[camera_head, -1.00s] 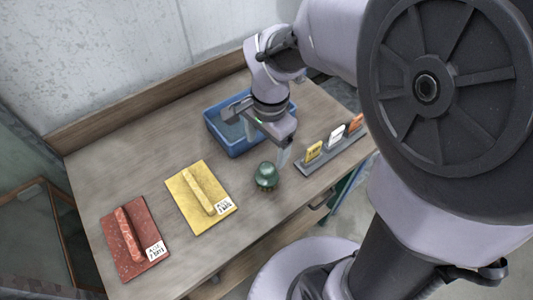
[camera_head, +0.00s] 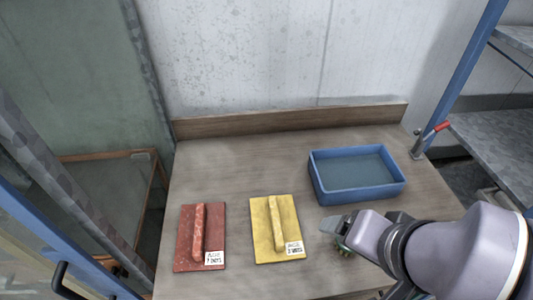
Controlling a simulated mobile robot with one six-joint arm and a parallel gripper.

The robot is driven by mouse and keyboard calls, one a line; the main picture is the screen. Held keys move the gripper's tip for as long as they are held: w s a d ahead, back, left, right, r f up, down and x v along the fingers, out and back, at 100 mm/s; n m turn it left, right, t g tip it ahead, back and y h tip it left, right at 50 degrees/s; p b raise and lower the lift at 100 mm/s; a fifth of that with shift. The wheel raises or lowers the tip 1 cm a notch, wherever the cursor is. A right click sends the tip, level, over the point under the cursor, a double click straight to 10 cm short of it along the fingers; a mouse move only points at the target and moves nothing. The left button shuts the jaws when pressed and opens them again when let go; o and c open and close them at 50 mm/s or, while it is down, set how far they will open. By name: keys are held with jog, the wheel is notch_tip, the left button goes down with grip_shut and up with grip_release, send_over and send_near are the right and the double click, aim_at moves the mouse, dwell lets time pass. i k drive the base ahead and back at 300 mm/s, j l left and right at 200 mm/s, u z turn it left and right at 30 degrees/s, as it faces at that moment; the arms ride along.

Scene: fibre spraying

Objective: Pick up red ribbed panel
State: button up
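The red ribbed panel (camera_head: 186,240) lies flat at the left front of the wooden table. A raised rib runs down its middle, and a white printed label sits at its lower right corner. My gripper (camera_head: 340,232) is at the right, beyond the yellow panel and well apart from the red one. Its fingers point left. My wrist hides part of the gripper, so I cannot tell how far the fingers are apart.
A yellow ribbed panel (camera_head: 263,237) lies just right of the red one, with a gap between. A blue tray (camera_head: 357,199) stands at the back right. A wooden ledge (camera_head: 290,123) borders the table's back.

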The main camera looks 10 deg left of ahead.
aim_at(201, 244)
jog(key=j+u, duration=0.1)
jog(key=u, duration=1.4)
